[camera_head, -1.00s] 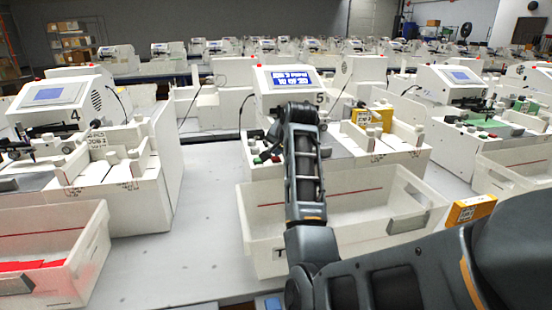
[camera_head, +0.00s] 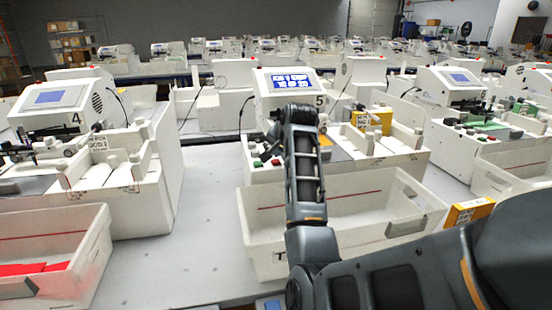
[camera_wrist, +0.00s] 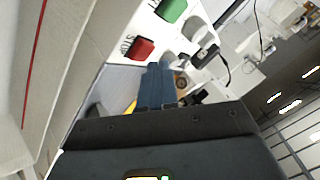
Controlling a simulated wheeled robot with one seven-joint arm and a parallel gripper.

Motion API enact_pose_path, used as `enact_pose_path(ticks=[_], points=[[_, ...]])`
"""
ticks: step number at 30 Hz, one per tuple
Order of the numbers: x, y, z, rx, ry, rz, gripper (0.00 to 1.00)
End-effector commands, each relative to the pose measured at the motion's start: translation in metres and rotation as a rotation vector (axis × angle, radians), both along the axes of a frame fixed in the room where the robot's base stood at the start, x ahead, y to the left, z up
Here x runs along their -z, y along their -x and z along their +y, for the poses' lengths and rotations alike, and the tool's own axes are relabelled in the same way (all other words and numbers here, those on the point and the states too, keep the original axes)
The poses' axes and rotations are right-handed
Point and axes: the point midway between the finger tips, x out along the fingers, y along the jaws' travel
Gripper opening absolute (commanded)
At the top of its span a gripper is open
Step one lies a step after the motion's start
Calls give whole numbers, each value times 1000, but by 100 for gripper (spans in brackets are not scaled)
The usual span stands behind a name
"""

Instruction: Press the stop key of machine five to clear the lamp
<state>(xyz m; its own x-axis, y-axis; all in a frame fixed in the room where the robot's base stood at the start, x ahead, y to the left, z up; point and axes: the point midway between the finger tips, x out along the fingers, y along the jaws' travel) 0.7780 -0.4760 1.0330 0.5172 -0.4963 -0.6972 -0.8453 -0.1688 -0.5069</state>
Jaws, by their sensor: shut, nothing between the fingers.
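Machine five (camera_head: 290,82), marked 5, stands at the middle of the head view with a lit blue screen of white text. Its front is partly hidden behind my arm. In the wrist view, a red key (camera_wrist: 142,48) with lettering that looks like STOP beside it sits on the white panel, near a green key (camera_wrist: 171,9). My gripper (camera_wrist: 157,70) is shut and empty, its blue fingertips just beside the red key. I cannot tell whether they touch it. In the head view the red key (camera_head: 276,162) shows small at the machine's front left. No lamp shows clearly.
A white bin (camera_head: 262,222) stands in front of machine five, with a yellow box (camera_head: 468,212) at its right. Machine four (camera_head: 62,98) stands left, another machine right. A yellow box (camera_head: 372,120) sits on machine five. Bare table lies between the machines on the left.

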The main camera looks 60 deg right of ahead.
Motion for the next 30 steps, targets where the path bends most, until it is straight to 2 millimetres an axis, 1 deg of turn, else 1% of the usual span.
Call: enact_pose_path(ticks=[1,10,14,30], points=[[-3,0,0,0,0,0,0],[-3,0,0,0,0,0,0],[-7,0,0,0,0,0,0],[-53,0,0,0,1,-1,0]])
